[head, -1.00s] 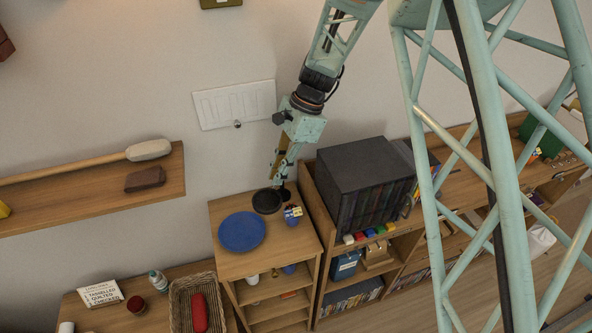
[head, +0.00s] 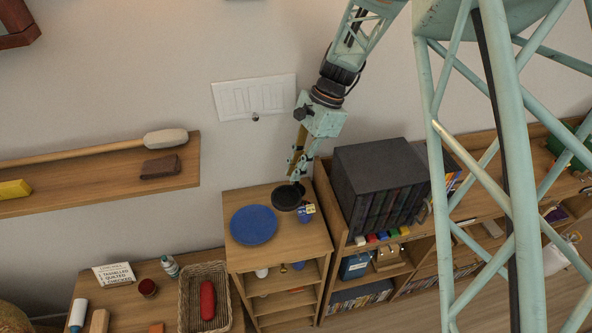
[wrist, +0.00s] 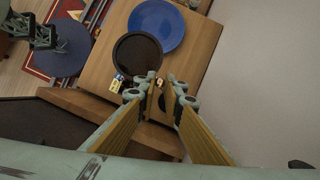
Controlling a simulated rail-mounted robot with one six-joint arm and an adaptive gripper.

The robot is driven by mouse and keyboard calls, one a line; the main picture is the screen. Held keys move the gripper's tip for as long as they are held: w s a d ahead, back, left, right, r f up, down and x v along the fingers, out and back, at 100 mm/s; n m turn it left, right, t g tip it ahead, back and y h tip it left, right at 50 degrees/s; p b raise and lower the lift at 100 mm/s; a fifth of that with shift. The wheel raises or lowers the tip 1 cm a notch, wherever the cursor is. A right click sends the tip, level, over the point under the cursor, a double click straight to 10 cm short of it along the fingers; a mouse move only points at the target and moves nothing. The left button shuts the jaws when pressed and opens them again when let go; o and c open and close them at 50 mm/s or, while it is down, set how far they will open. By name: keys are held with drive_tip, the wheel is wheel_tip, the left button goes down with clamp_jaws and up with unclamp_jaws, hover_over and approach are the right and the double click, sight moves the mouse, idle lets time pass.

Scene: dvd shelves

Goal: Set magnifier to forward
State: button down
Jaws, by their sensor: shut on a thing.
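The magnifier (head: 286,197) has a dark round disc with a black rim, on top of the small wooden shelf unit beside a blue plate. The disc also shows in the wrist view (wrist: 137,54). A dark round part, which looks like its base, sits below my fingertips in the wrist view. My gripper (head: 295,178) reaches down from above, its tips at the wall side of the disc. In the wrist view my gripper (wrist: 166,86) is shut on a small part of the magnifier beside the disc; the fingertips hide most of the grasped part.
The blue plate (head: 254,225) lies left of the disc. A small patterned cube (head: 307,209) stands close on its right, near the edge. A large dark box of discs (head: 380,185) rises to the right. The wall is close behind.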

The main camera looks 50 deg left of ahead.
drive_tip(key=c, duration=2.7)
unclamp_jaws()
drive_tip(key=shift+r, duration=0.1)
drive_tip(key=shift+v, duration=3.7)
